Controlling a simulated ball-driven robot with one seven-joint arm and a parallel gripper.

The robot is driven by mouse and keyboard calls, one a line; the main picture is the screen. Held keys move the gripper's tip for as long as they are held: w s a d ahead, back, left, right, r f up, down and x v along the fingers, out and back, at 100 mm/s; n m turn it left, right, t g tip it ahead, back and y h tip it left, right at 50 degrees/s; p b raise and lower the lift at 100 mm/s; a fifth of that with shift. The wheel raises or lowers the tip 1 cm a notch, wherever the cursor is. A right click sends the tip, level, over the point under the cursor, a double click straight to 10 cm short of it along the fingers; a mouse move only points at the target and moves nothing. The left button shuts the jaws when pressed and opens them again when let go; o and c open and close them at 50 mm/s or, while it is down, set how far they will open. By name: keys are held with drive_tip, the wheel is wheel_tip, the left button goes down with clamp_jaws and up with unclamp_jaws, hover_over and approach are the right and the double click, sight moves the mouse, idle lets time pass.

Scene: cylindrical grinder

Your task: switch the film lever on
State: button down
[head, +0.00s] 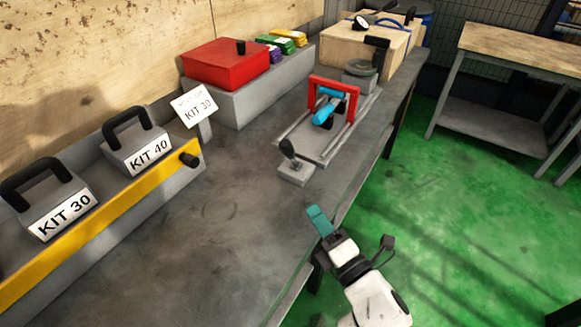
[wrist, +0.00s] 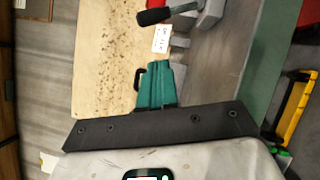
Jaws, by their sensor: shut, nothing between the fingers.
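A small lever with a black knob (head: 288,149) stands on a light grey base plate (head: 296,173) on the bench, in front of the grinder slide. It looks like the film lever, though I see no label on it. Its knob leans toward the left and back in the head view. In the wrist view a black handle (wrist: 154,16) at the top looks like the same lever. My gripper (head: 318,220), with teal fingers, is shut and empty near the bench's front edge. It is apart from the lever, nearer to me and to its right. The fingers also show in the wrist view (wrist: 154,86).
The grinder slide with a red frame (head: 335,84) and blue cylinder (head: 325,110) is behind the lever. A red box (head: 226,64) sits farther left. KIT 30 (head: 60,202) and KIT 40 (head: 138,143) blocks stand in a yellow-edged rack (head: 100,235). The bench (head: 215,215) between is clear.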

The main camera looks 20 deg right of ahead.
drive_tip(key=shift+a+r+n+y, duration=0.2)
drive_tip(key=shift+a+n+y, duration=0.35)
drive_tip(key=shift+n, duration=0.15)
approach(290, 157)
drive_tip(key=a, duration=0.1)
drive_tip(key=w+a+r, duration=0.1)
drive_tip(key=a, duration=0.1)
drive_tip(key=w+a+p, duration=0.1)
drive_tip(key=a, duration=0.1)
drive_tip(key=shift+w+a+r, duration=0.15)
drive_tip(key=shift+w+r, duration=0.05)
drive_tip(key=shift+w, duration=0.05)
drive_tip(key=shift+w+d+r+p, duration=0.25)
drive_tip(key=shift+w+d+p, duration=0.1)
drive_tip(key=shift+w+p, duration=0.15)
drive_tip(key=shift+w+d+r+p, duration=0.3)
drive_tip(key=shift+w+p, duration=0.1)
drive_tip(key=shift+w, duration=0.2)
drive_tip(key=shift+w+d+r+p, duration=0.2)
drive_tip(key=shift+w+d+p, duration=0.2)
drive_tip(key=shift+w, duration=0.2)
drive_tip(key=shift+r+p, duration=0.15)
drive_tip(key=shift+p, duration=0.2)
